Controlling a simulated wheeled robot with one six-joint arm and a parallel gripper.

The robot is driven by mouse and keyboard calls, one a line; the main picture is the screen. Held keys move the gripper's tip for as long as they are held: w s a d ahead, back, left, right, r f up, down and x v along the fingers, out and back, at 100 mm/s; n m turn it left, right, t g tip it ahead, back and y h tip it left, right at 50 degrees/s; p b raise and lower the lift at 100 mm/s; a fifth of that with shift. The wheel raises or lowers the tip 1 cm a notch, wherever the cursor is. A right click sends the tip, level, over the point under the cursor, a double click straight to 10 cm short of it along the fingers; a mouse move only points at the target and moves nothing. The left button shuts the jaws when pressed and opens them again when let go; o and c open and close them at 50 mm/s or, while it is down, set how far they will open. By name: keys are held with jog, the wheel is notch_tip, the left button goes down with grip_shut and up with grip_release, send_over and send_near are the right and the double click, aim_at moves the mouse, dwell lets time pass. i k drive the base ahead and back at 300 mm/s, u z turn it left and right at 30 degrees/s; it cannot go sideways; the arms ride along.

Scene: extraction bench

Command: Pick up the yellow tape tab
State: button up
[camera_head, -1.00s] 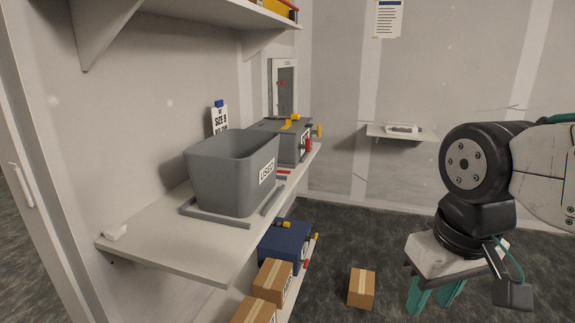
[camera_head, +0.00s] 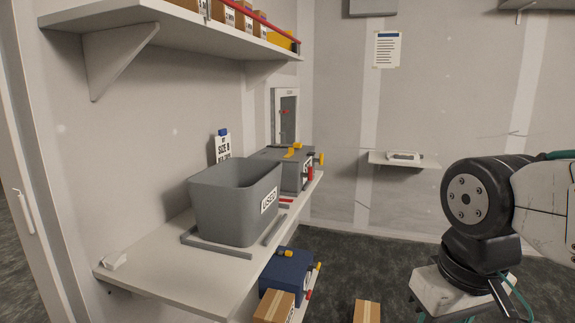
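I cannot say for sure which yellow piece is the tape tab. A yellow piece (camera_head: 293,151) lies on top of the grey case (camera_head: 270,155) at the far end of the shelf bench. A yellow knob (camera_head: 319,159) sticks out of that case's right side. A smaller yellow piece (camera_head: 285,253) is on the blue case (camera_head: 285,270) below. My gripper (camera_head: 441,318) is at the bottom right, well away from all of them. Only the upper ends of its teal fingers show, set apart; its tips are cut off by the picture's lower edge.
A grey bin (camera_head: 235,205) marked "USED" stands on the bench (camera_head: 150,275), partly in front of the grey case. A sign (camera_head: 222,148) stands behind it. Cardboard boxes (camera_head: 367,311) are low down. An upper shelf (camera_head: 190,28) overhangs.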

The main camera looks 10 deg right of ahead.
aim_at(290, 150)
jog(key=u, duration=0.55)
jog(key=k, duration=1.3)
jog(key=z, duration=0.1)
jog(key=i, duration=0.7)
jog(key=z, duration=1.35)
jog(key=i, duration=2.55)
jog(key=u, duration=1.2)
jog(key=i, duration=0.75)
jog(key=u, duration=0.6)
